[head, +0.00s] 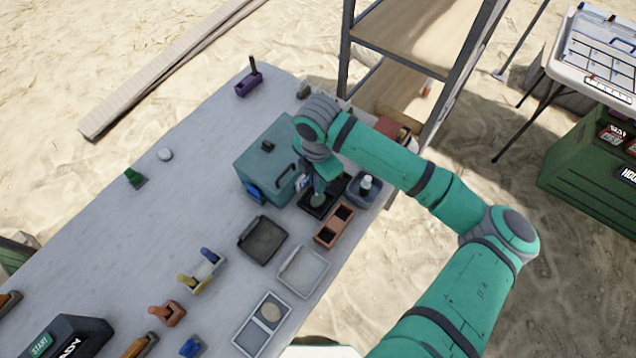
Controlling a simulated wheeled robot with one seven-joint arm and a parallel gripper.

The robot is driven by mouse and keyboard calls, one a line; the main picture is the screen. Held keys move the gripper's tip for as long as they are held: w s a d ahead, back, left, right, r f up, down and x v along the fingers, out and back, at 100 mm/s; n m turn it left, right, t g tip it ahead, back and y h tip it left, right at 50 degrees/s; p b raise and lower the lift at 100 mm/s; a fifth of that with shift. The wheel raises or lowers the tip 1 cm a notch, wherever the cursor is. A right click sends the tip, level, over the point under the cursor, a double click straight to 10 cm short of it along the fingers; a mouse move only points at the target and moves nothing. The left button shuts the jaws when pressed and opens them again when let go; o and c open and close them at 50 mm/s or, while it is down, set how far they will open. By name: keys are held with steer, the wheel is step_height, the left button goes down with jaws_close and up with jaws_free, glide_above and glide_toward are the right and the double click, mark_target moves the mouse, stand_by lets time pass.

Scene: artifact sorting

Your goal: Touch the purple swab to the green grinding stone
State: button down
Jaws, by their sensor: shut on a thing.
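My gripper (319,184) points down over a small black tray (338,187), right of the teal box. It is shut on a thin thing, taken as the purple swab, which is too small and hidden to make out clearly. A rounded grey-green lump, which looks like the green grinding stone (318,200), lies in the black tray just under the fingertips. I cannot tell whether the held thing touches it. A white rack (207,273) at the lower middle holds a yellow-handled and a blue-handled piece.
The teal box (262,160) stands close left of my gripper. A brown two-well block (334,226), a grey container with a white-topped bottle (365,188), and dark and white trays crowd the near edge. The table's left middle is mostly free. A shelf (415,40) stands behind.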

steer(key=shift+r, duration=2.5)
